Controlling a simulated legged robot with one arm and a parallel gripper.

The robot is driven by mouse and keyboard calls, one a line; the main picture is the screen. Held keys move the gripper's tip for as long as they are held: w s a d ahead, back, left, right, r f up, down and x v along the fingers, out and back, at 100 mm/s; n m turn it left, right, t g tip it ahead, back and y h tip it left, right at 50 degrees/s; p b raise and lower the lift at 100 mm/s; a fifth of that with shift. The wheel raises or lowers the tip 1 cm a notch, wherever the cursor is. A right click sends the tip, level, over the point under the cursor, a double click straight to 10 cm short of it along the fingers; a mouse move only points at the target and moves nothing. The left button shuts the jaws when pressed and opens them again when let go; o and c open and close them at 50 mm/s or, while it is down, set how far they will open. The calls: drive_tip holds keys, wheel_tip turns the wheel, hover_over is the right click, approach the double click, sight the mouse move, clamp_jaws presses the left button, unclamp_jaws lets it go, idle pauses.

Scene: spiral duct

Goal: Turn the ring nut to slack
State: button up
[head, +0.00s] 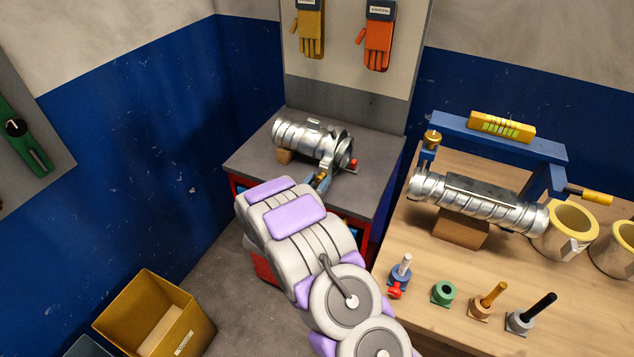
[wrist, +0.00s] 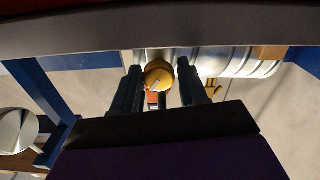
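A round yellow-brass nut (wrist: 158,75), which looks like the ring nut, sits between the two fingers of my gripper (wrist: 160,92) in the wrist view. The dark fingers stand apart on either side of it. A narrow gap shows on its right; contact on the left is unclear. In the head view my gripper (head: 320,182) is at the front of the silver spiral duct (head: 300,136) on the grey cabinet. The nut is small and mostly hidden there by my gripper. The duct also shows in the wrist view (wrist: 240,62).
A red knob (head: 354,163) is at the duct's right end. On the wooden table (head: 400,255) at right are a second duct (head: 480,203), a blue frame (head: 500,135), yellow-rimmed pots (head: 571,218) and several small upright parts. A yellow bin (head: 155,315) stands on the floor.

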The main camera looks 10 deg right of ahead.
drive_tip(key=c, duration=0.7)
drive_tip(key=shift+o, duration=0.2)
drive_tip(key=shift+r+p, duration=0.15)
drive_tip(key=shift+p, duration=0.45)
drive_tip(key=shift+a+n+p, duration=0.1)
drive_tip(key=shift+n+p, duration=0.6)
drive_tip(key=shift+p, duration=0.2)
drive_tip(key=o, duration=1)
drive_tip(key=shift+a, duration=0.1)
